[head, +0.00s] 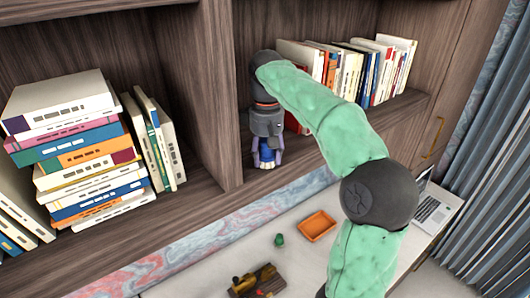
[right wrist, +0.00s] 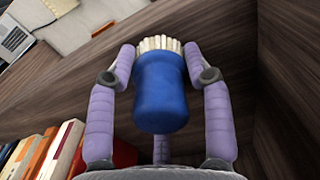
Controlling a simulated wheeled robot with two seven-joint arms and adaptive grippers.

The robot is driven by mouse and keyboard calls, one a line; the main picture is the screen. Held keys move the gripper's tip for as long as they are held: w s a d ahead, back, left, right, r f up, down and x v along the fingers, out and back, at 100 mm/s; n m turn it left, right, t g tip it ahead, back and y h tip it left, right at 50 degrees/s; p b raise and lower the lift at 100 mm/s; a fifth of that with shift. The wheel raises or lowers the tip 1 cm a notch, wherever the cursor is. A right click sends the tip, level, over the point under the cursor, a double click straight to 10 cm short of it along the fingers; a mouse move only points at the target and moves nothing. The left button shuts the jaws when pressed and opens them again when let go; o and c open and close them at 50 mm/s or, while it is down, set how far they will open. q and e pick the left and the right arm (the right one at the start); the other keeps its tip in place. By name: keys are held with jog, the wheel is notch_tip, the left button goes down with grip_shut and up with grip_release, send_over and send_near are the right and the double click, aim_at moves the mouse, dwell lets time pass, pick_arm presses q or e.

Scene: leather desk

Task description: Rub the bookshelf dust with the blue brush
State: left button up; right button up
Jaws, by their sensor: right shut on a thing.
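The blue brush (right wrist: 160,92) has a blue handle and pale bristles (right wrist: 158,44). My right gripper (right wrist: 161,62) is shut on it, with its lilac fingers on both sides, as the right wrist view shows. In the head view my right gripper (head: 267,160) points down inside the right compartment of the bookshelf (head: 222,120), close to the upright divider. Only a little of the brush (head: 267,164) shows between the fingers there. The bristles face away from the palm, near the shelf board; I cannot tell whether they touch it. No dust can be made out. My left gripper is not in view.
Upright books (head: 350,75) stand behind and right of my right arm; they also show in the right wrist view (right wrist: 45,152). A book stack (head: 75,150) fills the left compartment. Below, the desk holds an orange tray (head: 317,227), a green object (head: 279,239) and a laptop (head: 432,210).

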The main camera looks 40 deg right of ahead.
aim_at(250, 150)
jog(key=shift+w+d+r+p, duration=0.15)
jog(key=shift+w+p, duration=1.3)
jog(key=shift+p, duration=0.05)
jog(key=shift+w+d+p, duration=0.15)
jog(key=shift+w+p, duration=1)
jog(key=shift+w, duration=0.25)
jog(key=shift+w+d+f, duration=0.1)
jog(key=shift+w+f, duration=0.1)
jog(key=shift+w, duration=0.35)
jog(key=shift+w+f, duration=0.15)
jog(key=shift+w, duration=0.35)
jog(key=shift+w+r, duration=0.25)
jog(key=shift+r, duration=0.9)
notch_tip(250, 150, up, 2)
jog(key=shift+s+r, duration=0.15)
jog(key=shift+r, duration=0.75)
jog(key=shift+r, duration=1.5)
